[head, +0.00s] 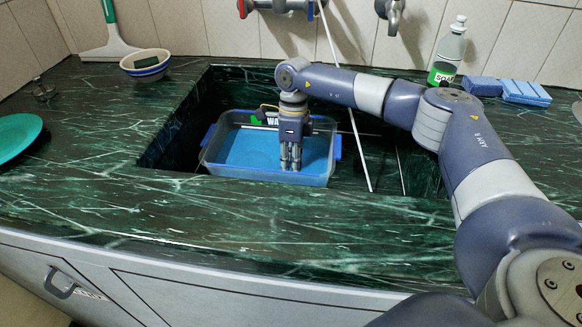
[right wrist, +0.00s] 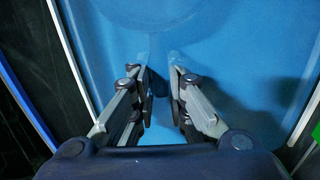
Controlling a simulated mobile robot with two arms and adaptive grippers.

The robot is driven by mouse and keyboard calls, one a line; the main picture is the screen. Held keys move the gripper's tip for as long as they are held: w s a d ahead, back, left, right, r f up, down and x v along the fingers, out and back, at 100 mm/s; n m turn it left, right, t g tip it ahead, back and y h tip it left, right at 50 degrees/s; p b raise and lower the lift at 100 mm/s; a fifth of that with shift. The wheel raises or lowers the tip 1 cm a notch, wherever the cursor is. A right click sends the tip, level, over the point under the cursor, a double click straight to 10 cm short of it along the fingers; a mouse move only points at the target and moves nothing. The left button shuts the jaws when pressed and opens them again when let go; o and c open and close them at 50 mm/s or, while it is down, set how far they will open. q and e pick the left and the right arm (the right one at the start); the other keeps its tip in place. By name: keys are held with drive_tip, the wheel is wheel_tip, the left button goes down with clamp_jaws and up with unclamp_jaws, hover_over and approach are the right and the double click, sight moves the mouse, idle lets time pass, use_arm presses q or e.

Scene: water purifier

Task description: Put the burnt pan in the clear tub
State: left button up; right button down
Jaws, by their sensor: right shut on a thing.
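The clear tub (head: 212,158) has blue clip handles and a blue inside, and it sits in the sink recess. My right gripper (head: 290,163) points down into the tub, right of its middle. In the right wrist view its fingers (right wrist: 162,82) are close together over the blue surface, with a narrow gap. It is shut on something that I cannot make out. A faint rounded outline (right wrist: 150,25) shows in the blue beyond the fingertips. I cannot identify the burnt pan in either view. My left gripper is not in view.
A white rod (head: 345,95) slants across the sink right of the tub. A soap bottle (head: 447,55) and blue sponges (head: 524,92) stand at the back right. A bowl (head: 146,68), a squeegee (head: 112,45) and a green plate (head: 16,135) are left. The front counter (head: 200,215) is clear.

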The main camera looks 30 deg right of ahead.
drive_tip(key=c, duration=1.6)
unclamp_jaws()
use_arm(q)
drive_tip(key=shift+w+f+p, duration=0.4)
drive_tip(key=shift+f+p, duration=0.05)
drive_tip(key=shift+p, duration=0.65)
use_arm(e)
drive_tip(key=r, duration=0.4)
drive_tip(key=w+d+r, duration=0.1)
drive_tip(key=r, duration=0.7)
drive_tip(key=shift+w+d, duration=0.15)
drive_tip(key=shift+w, duration=0.25)
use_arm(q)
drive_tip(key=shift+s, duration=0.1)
